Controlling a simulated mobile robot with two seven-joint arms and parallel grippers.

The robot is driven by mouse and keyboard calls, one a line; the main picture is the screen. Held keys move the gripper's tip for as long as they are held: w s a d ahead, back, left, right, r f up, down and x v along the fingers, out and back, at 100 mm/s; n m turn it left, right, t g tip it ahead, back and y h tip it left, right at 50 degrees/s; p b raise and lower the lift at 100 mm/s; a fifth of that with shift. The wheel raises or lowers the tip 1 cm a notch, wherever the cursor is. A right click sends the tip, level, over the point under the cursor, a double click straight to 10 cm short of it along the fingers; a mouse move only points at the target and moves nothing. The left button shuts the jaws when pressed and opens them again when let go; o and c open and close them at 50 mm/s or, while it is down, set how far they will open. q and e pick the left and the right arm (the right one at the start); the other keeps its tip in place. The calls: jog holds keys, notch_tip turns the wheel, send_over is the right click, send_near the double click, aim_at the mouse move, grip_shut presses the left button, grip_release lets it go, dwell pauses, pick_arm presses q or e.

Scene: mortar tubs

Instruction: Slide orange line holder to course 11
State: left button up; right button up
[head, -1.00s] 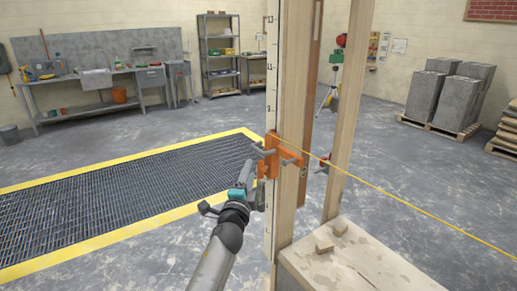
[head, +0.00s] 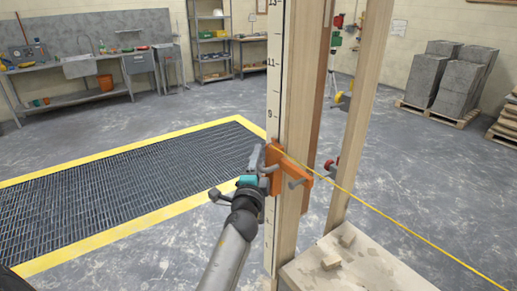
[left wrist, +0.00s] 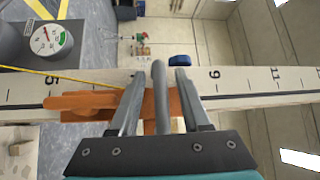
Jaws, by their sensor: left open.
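The orange line holder (head: 298,180) sits on the upright wooden post, just below the 9 mark of the post's scale (head: 273,90). A yellow line runs from it to the lower right. The holder also shows in the left wrist view (left wrist: 80,104), lying over the scale between 5 and 9. My left gripper (head: 264,174) is at the holder's left side. In the left wrist view its two fingers (left wrist: 161,74) stand apart, one on each side of a grey peg on the holder. Whether they touch the peg is unclear. My right gripper is not in view.
A second wooden post (head: 358,110) stands right of the first. A block-topped stand (head: 375,270) with small wooden pieces is at the lower right. A yellow-edged floor grating (head: 120,180) lies to the left. The scale above the holder looks clear.

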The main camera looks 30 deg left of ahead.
pick_arm(q)
jog(key=shift+w+a+r, duration=0.1)
jog(key=shift+w, duration=0.25)
jog(key=shift+s, duration=0.1)
jog(key=shift+c, duration=0.6)
jog(key=c, duration=0.6)
jog(key=shift+r, duration=0.15)
grip_shut()
